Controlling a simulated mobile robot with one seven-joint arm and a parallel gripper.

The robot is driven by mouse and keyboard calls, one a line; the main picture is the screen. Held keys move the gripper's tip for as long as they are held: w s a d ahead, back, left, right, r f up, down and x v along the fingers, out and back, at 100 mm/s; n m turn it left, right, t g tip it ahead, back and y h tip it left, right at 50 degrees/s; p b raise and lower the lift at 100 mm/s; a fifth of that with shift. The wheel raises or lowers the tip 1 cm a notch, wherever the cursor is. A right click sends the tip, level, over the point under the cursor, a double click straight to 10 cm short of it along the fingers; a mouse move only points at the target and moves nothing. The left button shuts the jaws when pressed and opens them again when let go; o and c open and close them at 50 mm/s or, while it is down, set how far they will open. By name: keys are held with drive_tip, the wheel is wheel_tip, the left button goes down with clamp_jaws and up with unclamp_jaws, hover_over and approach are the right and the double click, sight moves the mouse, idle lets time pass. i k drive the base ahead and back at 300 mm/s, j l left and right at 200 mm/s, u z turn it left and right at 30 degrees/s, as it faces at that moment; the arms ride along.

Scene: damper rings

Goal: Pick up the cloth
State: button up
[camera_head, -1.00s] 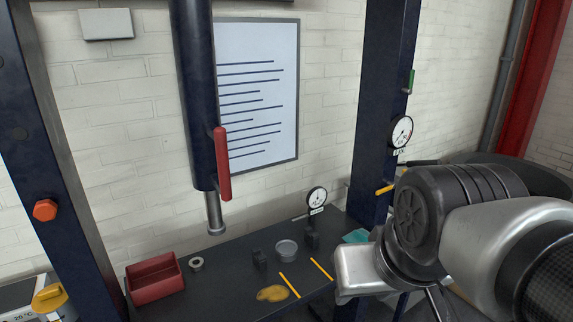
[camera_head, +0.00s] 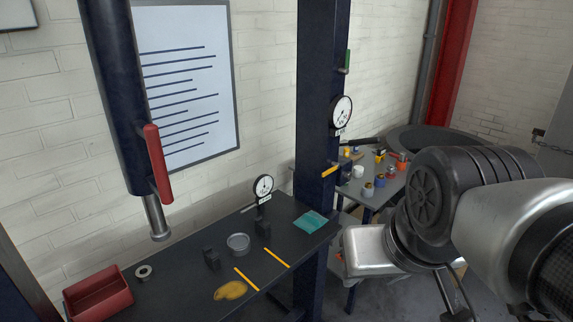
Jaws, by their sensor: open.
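A folded teal cloth (camera_head: 311,221) lies flat on the right end of the dark workbench (camera_head: 185,290), near its edge and close to the dark blue post. A flat yellow-orange patch (camera_head: 230,290) lies farther left on the bench; I cannot tell whether it is a spill or a rag. My arm fills the right side of the view, its pale housing standing to the right of the cloth and apart from it. My gripper's fingers do not show.
A dial gauge (camera_head: 263,188), dark blocks, a round metal dish (camera_head: 238,243), a ring (camera_head: 143,271) and a red bin (camera_head: 98,294) stand on the bench. Yellow strips mark its top. A blue post (camera_head: 322,120) rises behind the cloth. A second table (camera_head: 372,197) holds several small containers.

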sight(310, 221)
drive_tip(key=i+z, duration=0.35)
drive_tip(key=i, duration=0.8)
